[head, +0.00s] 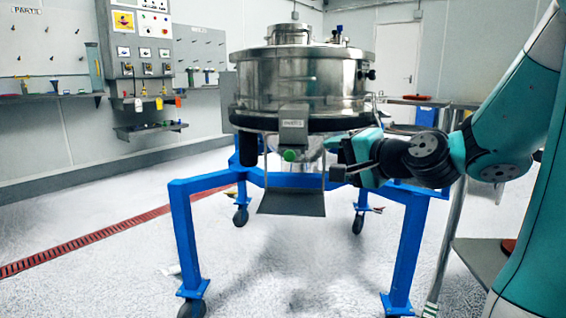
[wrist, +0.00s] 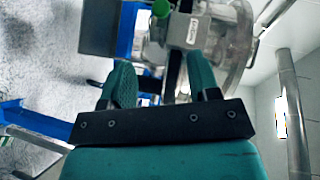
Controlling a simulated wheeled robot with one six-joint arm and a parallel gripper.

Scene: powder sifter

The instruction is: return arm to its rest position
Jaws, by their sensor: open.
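My teal and black arm reaches in from the right in the head view. My gripper (head: 336,162) is at the front right of the steel sifter (head: 300,82), just below its drum and to the right of a green knob (head: 291,155). In the wrist view my gripper (wrist: 160,78) has its two teal fingers apart, with nothing held between them. The green knob (wrist: 160,8) shows beyond the fingertips there. Whether a finger touches the sifter cannot be told.
The sifter stands on a wheeled blue frame (head: 187,240), with a grey plate (head: 291,203) hanging in front. A metal post (head: 445,245) and a dark shelf (head: 484,262) stand at right near my arm. A control panel (head: 140,50) is on the back wall.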

